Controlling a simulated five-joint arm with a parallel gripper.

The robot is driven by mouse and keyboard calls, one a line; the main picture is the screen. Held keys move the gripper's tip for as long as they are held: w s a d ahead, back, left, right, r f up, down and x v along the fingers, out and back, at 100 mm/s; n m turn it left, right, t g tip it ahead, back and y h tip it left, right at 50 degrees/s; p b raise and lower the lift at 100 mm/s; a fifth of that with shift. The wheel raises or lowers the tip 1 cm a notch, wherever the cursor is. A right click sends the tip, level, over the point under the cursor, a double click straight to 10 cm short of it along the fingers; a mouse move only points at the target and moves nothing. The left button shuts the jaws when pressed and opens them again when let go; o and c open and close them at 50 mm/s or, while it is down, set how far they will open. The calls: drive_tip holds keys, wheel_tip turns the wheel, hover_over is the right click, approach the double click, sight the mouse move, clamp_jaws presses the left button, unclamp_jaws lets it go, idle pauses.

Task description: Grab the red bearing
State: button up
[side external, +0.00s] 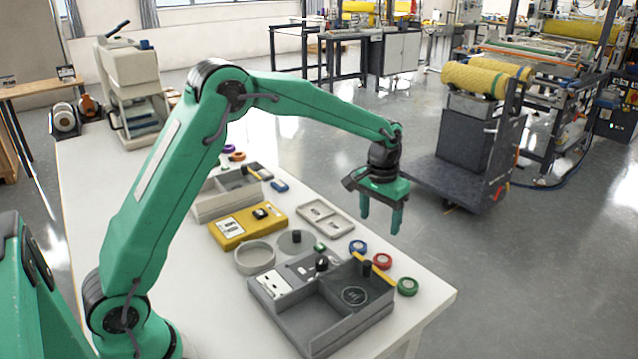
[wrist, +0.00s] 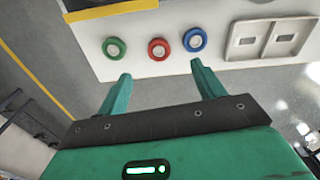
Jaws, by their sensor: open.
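The red bearing (side external: 382,261) is a small red ring with a pale centre, lying flat on the white table near its right edge. It lies between a blue ring (side external: 358,247) and a green ring (side external: 407,286). In the wrist view the red bearing (wrist: 158,49) sits in the middle of the row, with the green ring on its left and the blue ring on its right. My gripper (side external: 382,222) hangs above the table's far edge with its fingers pointing down, apart and empty. In the wrist view its fingertips (wrist: 159,70) are spread below the red bearing, not touching it.
A pale two-slot tray (side external: 326,217), a yellow box (side external: 247,226) and a round grey dish (side external: 255,257) are further back. Open floor lies beyond the table edge.

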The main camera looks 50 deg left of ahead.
hover_over(382, 259)
drive_tip(key=shift+g, duration=0.3)
wheel_tip(382, 259, down, 5)
drive_tip(key=shift+w+r, duration=0.1)
drive_tip(key=shift+r, duration=0.05)
drive_tip(key=shift+f, duration=1.3)
drive_tip(key=shift+f, duration=2.55)
drive_tip(key=shift+c, duration=0.5)
drive_tip(key=c, duration=1)
